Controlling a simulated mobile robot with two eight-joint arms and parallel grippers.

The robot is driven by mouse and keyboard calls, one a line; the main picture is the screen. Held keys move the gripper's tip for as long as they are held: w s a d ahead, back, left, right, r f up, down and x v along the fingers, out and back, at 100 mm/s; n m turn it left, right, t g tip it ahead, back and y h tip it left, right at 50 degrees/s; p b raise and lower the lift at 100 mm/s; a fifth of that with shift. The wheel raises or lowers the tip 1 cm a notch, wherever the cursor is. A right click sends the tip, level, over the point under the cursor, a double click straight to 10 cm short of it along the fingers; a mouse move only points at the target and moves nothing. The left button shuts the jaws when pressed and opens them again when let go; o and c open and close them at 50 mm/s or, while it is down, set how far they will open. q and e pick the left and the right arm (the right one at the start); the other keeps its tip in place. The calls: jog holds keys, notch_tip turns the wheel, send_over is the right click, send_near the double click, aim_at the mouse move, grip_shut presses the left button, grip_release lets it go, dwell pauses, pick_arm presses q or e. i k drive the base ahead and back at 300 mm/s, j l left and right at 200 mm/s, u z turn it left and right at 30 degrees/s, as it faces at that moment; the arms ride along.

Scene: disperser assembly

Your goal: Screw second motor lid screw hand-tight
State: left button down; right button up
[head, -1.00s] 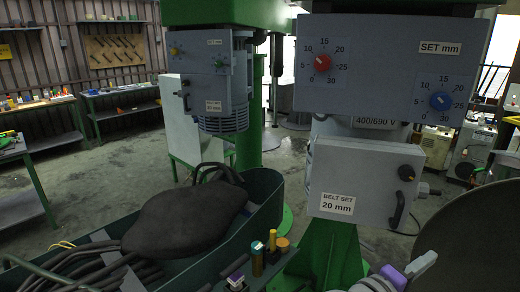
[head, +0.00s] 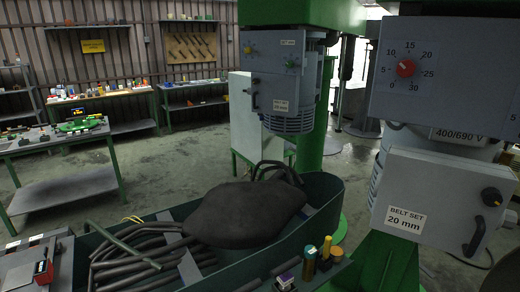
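No screw that I can make out shows in the head view. A grey motor housing with a ribbed lower end (head: 288,124) hangs at the centre back, with a control box marked with a small label (head: 281,105) on its front. A second motor (head: 459,148) is partly hidden at the right behind a grey box labelled "BELT SET 20 mm" (head: 436,199). I cannot tell which motor lid is meant. Neither of my grippers is in view.
A green trough (head: 334,199) in front holds a dark cushion-like bag (head: 245,212) and several dark hoses (head: 135,259). Small bottles (head: 309,262) stand at its near right. A workbench (head: 62,137) stands at the left. Floor between bench and trough is clear.

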aim_at(491, 197)
jog(key=z, duration=1.35)
